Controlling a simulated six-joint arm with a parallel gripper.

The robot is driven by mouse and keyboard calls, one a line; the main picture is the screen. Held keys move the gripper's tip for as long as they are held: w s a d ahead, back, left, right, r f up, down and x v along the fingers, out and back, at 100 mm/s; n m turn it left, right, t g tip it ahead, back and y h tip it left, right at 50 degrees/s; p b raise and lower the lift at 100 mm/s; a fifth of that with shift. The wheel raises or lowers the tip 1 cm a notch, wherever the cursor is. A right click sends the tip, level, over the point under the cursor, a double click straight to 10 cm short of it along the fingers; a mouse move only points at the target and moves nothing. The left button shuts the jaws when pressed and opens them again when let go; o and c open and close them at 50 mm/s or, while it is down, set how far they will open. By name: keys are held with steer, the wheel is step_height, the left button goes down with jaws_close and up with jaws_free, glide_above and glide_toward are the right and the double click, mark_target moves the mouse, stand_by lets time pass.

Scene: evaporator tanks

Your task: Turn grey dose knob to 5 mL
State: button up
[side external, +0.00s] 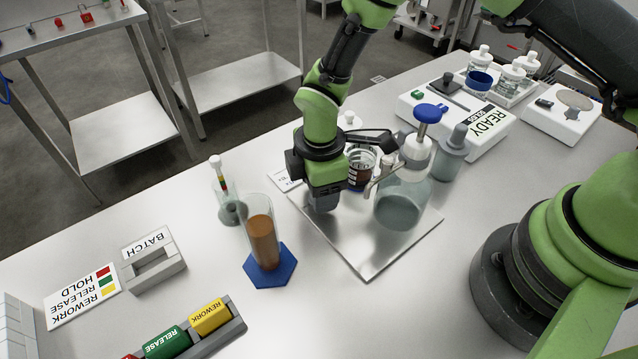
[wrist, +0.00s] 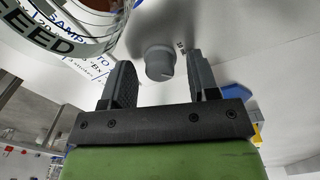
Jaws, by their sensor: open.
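The grey dose knob (wrist: 160,63) shows in the wrist view as a short round knob with small printed marks beside it, too small to read surely. My gripper (wrist: 159,72) is open, with one finger on each side of the knob and a visible gap to each. No pointer setting on the knob can be made out. In the side view my gripper (side external: 322,203) points down over the steel tray (side external: 365,262), left of a clear bottle (side external: 402,205) with a blue-topped white pump head (side external: 428,113). I cannot make out the knob in that view.
A jar marked FEED (wrist: 65,35) is close to the left finger in the wrist view. A cylinder of brown liquid (side external: 263,240) on a blue foot stands left of my gripper. A READY scale (side external: 485,135) is behind right. The front-middle bench is clear.

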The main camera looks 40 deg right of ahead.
step_height(320, 180, up, 10)
steer(key=shift+s, duration=0.15)
stand_by(0.3)
steer(key=shift+f, duration=0.1)
steer(key=a+n+h, duration=0.3)
steer(key=a+h, duration=0.1)
steer(key=x, duration=1)
steer(key=shift+f, duration=0.25)
steer(key=c, duration=0.9)
